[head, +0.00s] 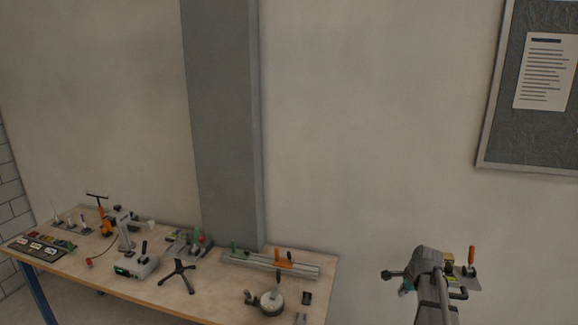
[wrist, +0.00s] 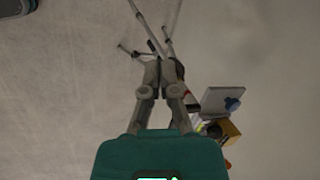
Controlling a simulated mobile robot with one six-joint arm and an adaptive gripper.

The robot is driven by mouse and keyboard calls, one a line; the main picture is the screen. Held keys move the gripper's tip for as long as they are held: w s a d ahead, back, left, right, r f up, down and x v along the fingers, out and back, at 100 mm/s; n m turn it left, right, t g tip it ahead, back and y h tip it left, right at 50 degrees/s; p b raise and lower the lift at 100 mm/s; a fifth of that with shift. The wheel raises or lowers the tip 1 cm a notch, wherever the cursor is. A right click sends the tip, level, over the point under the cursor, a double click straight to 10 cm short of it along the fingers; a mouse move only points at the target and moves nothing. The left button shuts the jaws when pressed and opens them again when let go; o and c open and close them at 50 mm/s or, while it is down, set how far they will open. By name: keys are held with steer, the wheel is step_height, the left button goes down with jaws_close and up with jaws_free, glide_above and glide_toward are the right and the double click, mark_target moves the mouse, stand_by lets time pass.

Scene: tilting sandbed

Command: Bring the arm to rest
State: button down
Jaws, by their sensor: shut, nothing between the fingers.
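My gripper (wrist: 161,72) shows in the wrist view with its two grey fingers together and nothing between them. Its teal body fills the bottom middle of that view. The fingers point over a plain grey surface and are apart from the bench. In the head view, grey links that look like my arm stand at the bottom right, to the right of the bench and clear of it. A small teal patch shows there, but the fingers cannot be made out in that view.
A wooden bench (head: 190,298) with several tools and instruments stands at the lower left. A grey pillar (head: 222,120) rises behind it. A notice board (head: 500,120) hangs at the upper right.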

steer(key=s+a+f+n+g+b, duration=0.2)
steer(key=s+a+f+n+b, duration=0.1)
steer(key=s+a+n, duration=0.5)
steer(key=s+a+f+n+g+h+b, duration=0.1)
steer(key=s+a+f+n+b, duration=0.3)
steer(key=s+a+n, duration=0.5)
step_height(320, 180, down, 2)
steer(key=s+a, duration=0.2)
steer(key=shift+s+a+f+n+g+b, duration=0.2)
steer(key=shift+s+a+n+g+b, duration=0.1)
steer(key=shift+s+a+g, duration=0.1)
